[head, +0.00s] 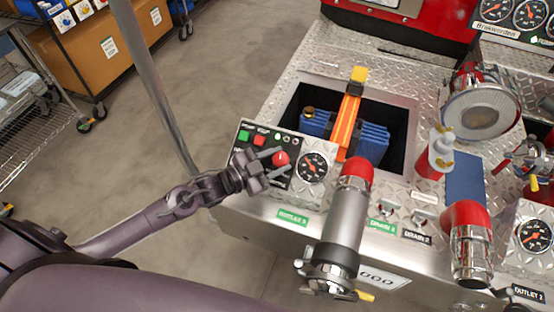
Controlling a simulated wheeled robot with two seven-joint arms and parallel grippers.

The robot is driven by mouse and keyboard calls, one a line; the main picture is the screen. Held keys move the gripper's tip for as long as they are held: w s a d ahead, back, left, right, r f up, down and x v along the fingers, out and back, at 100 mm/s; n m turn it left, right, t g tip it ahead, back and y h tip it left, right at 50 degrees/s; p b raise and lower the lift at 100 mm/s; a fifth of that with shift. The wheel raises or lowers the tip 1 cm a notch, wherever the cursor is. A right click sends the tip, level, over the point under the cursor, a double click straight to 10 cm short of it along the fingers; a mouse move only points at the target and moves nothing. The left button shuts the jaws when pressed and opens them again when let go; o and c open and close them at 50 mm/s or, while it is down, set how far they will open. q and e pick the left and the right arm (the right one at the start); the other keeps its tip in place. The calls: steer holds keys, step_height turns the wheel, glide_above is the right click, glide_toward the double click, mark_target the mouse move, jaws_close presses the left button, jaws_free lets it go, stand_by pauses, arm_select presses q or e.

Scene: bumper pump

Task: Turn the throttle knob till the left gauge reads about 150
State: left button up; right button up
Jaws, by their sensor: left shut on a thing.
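The red throttle knob (281,158) sits on the small black control panel at the left of the pump deck. My left gripper (275,162) reaches in from the left and is shut on the knob, with a finger on either side of it. The left gauge (314,167) is a round black dial just right of the knob. Its orange needle shows, but the numbers are too small to read. My right gripper is not in view.
Green and red buttons (261,139) sit behind the knob. A capped pipe (345,215) stands close right of the gauge. An open bin (401,118) with blue items and an orange strap lies behind. A grey pole rises beside my left arm.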

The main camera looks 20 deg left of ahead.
arm_select(q)
steer(key=shift+a+m+g+h, duration=0.1)
steer(key=shift+m+g+h, duration=0.8)
steer(key=shift+m, duration=0.4)
steer(key=shift+g, duration=0.3)
steer(key=o, duration=1)
steer(key=shift+c, duration=0.2)
steer(key=b+v, duration=0.1)
steer(key=v, duration=0.6)
steer(key=shift+s+a, duration=0.2)
steer(key=shift+s, duration=0.05)
steer(key=shift+r, duration=0.1)
